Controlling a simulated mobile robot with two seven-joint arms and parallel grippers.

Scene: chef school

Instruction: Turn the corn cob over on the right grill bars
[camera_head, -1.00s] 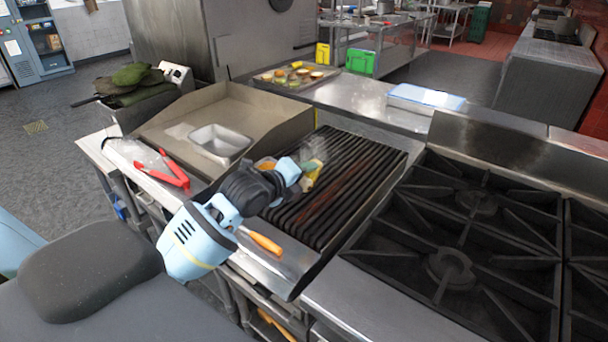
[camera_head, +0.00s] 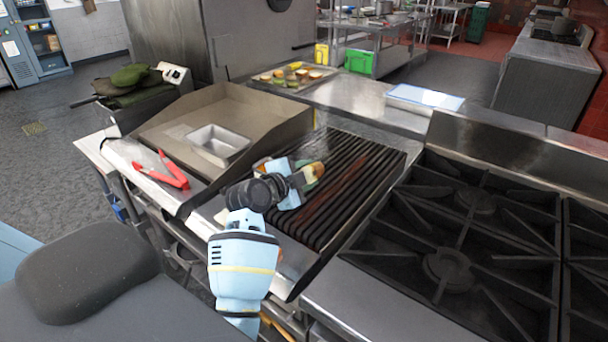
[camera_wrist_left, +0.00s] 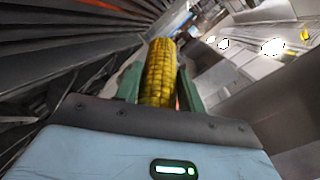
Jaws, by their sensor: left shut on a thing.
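The corn cob (camera_wrist_left: 160,72) is yellow with some browned kernels. In the left wrist view it sits between the two green fingers of my left gripper (camera_wrist_left: 158,88), which is shut on it. In the head view my left gripper (camera_head: 308,174) is over the left part of the dark grill bars (camera_head: 345,185), and the cob (camera_head: 315,169) shows at its fingertips. I cannot tell whether the cob touches the bars. My right gripper is not in view.
A griddle with a metal pan (camera_head: 218,140) stands left of the grill. Red-handled tongs (camera_head: 165,172) lie on the front ledge. A black burner range (camera_head: 465,230) is on the right. A food tray (camera_head: 295,78) and a blue-white board (camera_head: 425,97) are behind.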

